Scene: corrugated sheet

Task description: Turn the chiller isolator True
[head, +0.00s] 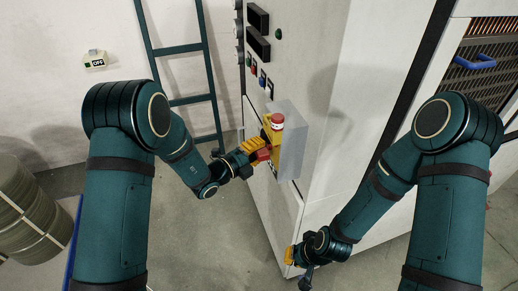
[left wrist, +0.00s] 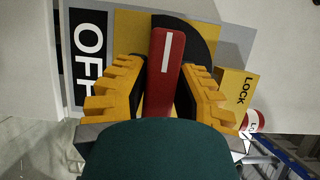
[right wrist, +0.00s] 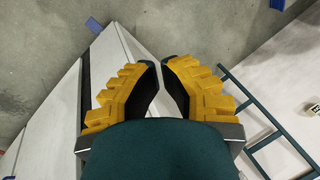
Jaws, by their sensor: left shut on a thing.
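The isolator's red handle (left wrist: 163,70) with a white stripe stands between the yellow fingers of my left gripper (left wrist: 162,75), which is shut on it. The handle's stripe runs along the same direction as the OFF lettering (left wrist: 88,55) beside it. Behind it is a yellow, grey and black plate (left wrist: 135,22). In the head view my left gripper (head: 257,153) is at the grey isolator box (head: 293,150) on the cabinet, and its fingers partly hide the handle. My right gripper (right wrist: 160,70) is empty, its fingertips almost together, low beside the cabinet (head: 291,255).
A yellow LOCK tag (left wrist: 237,88) and a red-and-white button piece (head: 277,121) are close to the handle. Buttons and dark displays (head: 258,18) sit higher on the cabinet. A ladder (head: 185,50) leans at the wall, and a drum (head: 30,215) stands at left.

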